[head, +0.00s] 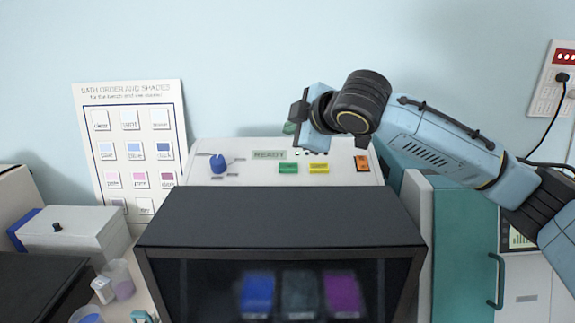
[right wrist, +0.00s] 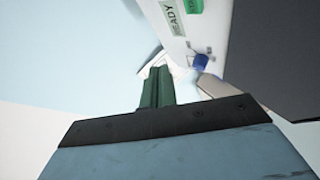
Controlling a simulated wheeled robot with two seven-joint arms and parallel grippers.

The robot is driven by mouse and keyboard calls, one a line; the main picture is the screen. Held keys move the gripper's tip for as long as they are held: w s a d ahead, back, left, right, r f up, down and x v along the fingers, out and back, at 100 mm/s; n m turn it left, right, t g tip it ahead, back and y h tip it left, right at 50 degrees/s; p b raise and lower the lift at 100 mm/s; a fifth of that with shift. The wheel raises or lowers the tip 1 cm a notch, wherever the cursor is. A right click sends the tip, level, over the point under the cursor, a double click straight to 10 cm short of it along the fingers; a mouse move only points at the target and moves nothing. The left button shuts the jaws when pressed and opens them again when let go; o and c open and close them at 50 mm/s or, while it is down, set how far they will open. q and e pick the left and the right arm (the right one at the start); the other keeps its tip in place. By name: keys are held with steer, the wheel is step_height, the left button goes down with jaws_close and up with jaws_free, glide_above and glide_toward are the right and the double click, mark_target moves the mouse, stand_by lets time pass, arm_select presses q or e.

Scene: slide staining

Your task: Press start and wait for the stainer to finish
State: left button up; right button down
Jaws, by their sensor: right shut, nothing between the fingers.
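The stainer's white control panel (head: 330,172) stands above a dark-windowed box (head: 280,220). On the panel are a blue knob (head: 217,163), a display reading READY (head: 269,154), a green button (head: 288,168), a yellow button (head: 319,168) and an orange switch (head: 362,163). Behind the dark window are blurred blue, grey and purple blocks. My right gripper (head: 291,127) is above the panel's back edge, apart from the buttons. Its green fingers show shut and empty in the right wrist view (right wrist: 158,88), with the knob (right wrist: 201,62) beyond. My left gripper is not in view.
A bath order chart (head: 132,150) leans against the wall at the left. A white box (head: 75,235) and small cups (head: 118,280) stand at the lower left. A teal-fronted cabinet (head: 465,240) stands at the right. A wall socket (head: 553,85) with a cord is at the upper right.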

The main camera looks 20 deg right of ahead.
steer(key=b, duration=0.5)
glide_above(288, 168)
steer(key=s, duration=0.3)
step_height(288, 168, down, 7)
steer(key=shift+w+r, duration=0.1)
steer(key=shift+r, duration=0.05)
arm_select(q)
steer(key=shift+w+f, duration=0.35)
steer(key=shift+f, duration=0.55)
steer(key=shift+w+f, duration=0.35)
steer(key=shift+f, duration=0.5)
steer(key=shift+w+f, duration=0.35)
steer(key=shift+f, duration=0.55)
arm_select(e)
steer(key=shift+w+d+f, duration=0.15)
steer(key=shift+w+f, duration=0.2)
steer(key=shift+f, duration=0.45)
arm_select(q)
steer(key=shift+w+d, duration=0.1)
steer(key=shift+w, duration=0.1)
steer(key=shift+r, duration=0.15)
arm_select(e)
steer(key=shift+f, duration=0.15)
steer(key=shift+w+f, duration=0.1)
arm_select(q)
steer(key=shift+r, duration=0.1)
arm_select(e)
steer(key=shift+f, duration=0.15)
